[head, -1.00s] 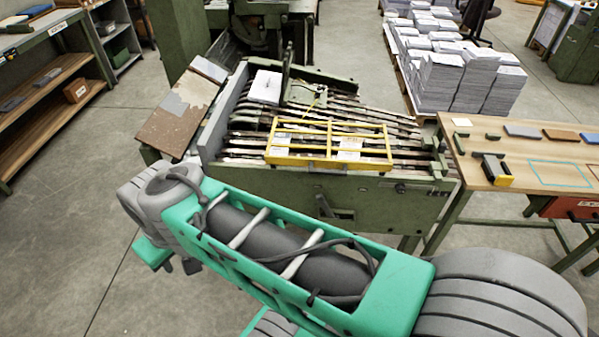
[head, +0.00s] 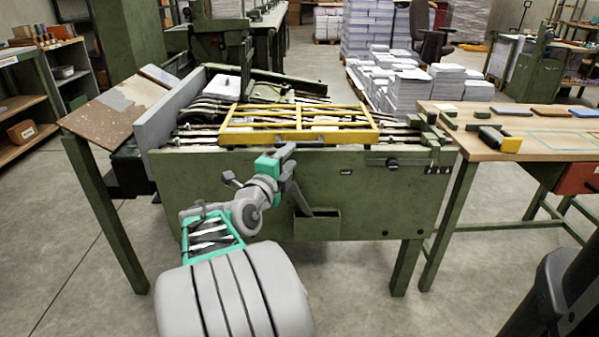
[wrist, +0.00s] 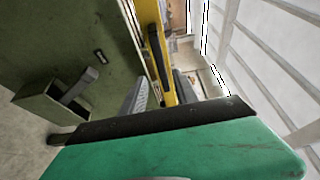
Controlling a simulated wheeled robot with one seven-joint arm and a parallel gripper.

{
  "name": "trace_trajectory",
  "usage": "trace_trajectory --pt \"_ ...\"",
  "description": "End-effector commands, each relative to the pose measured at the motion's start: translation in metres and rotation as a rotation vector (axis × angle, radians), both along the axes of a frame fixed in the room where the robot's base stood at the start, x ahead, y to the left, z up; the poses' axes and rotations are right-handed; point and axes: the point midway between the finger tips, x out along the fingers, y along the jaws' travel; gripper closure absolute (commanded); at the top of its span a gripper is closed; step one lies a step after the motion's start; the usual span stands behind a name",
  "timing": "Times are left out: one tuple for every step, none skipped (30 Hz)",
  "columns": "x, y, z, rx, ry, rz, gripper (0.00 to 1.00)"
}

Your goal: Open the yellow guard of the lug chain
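The yellow guard (head: 345,135) is a barred frame lying flat over the metal lug chain on top of the green machine (head: 350,190). Its front rail runs along the machine's near top edge. My gripper (head: 286,151) is at that front edge, just below the rail near its middle. In the wrist view, the ribbed grey fingers of my gripper (wrist: 163,92) stand apart. The guard's yellow rail (wrist: 165,45) with a dark handle (wrist: 155,50) shows between and beyond them. Whether the fingers touch the handle cannot be told.
A wooden table (head: 470,145) with small blocks stands close on the right. A sloped board (head: 125,105) adjoins the machine's left end. A small green box (head: 318,225) sticks out from the machine front below my arm. Paper stacks (head: 385,85) stand behind.

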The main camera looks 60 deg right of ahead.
Motion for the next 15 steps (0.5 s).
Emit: trace_trajectory --pt "-0.002 -0.005 0.000 -0.006 -0.009 -0.006 0.64" --pt "-0.002 -0.008 0.001 -0.008 -0.011 -0.007 0.64" --pt "-0.002 -0.014 0.002 -0.007 -0.012 -0.007 0.64" --pt "-0.002 -0.019 0.002 -0.006 -0.011 -0.008 0.64" --pt "-0.001 -0.025 0.002 -0.006 -0.012 -0.008 0.64" --pt "-0.001 -0.033 0.001 -0.005 -0.010 -0.008 0.64" --pt "0.000 -0.039 0.001 -0.005 -0.011 -0.007 0.64" --pt "0.000 -0.045 0.001 -0.005 -0.010 -0.008 0.64" --pt "0.001 -0.053 0.001 -0.005 -0.009 -0.006 0.64" --pt "0.002 -0.058 0.001 -0.005 -0.009 -0.006 0.64" --pt "0.003 -0.062 0.002 -0.005 -0.011 -0.005 0.64" --pt "0.003 -0.068 0.001 -0.005 -0.009 -0.004 0.64" --pt "0.004 -0.071 0.002 -0.005 -0.009 -0.004 0.64" --pt "0.004 -0.073 0.002 -0.004 -0.009 -0.003 0.64" --pt "0.004 -0.075 0.002 -0.004 -0.009 -0.002 0.64"
